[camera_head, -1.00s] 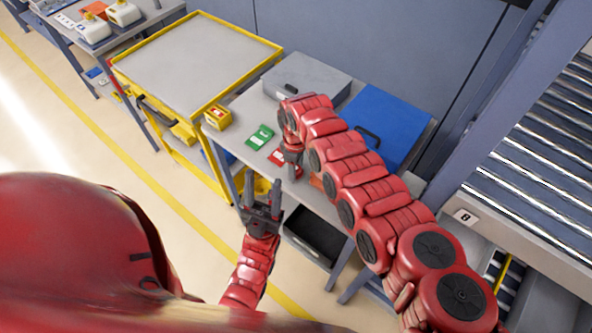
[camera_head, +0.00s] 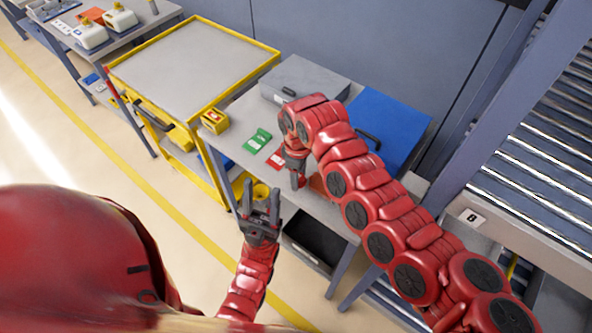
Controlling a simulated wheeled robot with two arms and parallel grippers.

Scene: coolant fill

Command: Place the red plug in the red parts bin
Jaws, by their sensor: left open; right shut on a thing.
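My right gripper (camera_head: 297,179) points down over the front part of the grey table (camera_head: 231,112). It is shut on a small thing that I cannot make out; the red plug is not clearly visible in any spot. Just left of this gripper, a small red piece with a white label (camera_head: 277,160) lies on the table, partly hidden by my arm; it may be the red parts bin. A similar green piece (camera_head: 258,141) lies beyond it. My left gripper (camera_head: 261,204) is open and empty, fingers up, in front of the table.
A yellow-rimmed cart (camera_head: 190,70) is on the left, a roller conveyor (camera_head: 540,170) on the right. A black bin (camera_head: 313,245) sits below.

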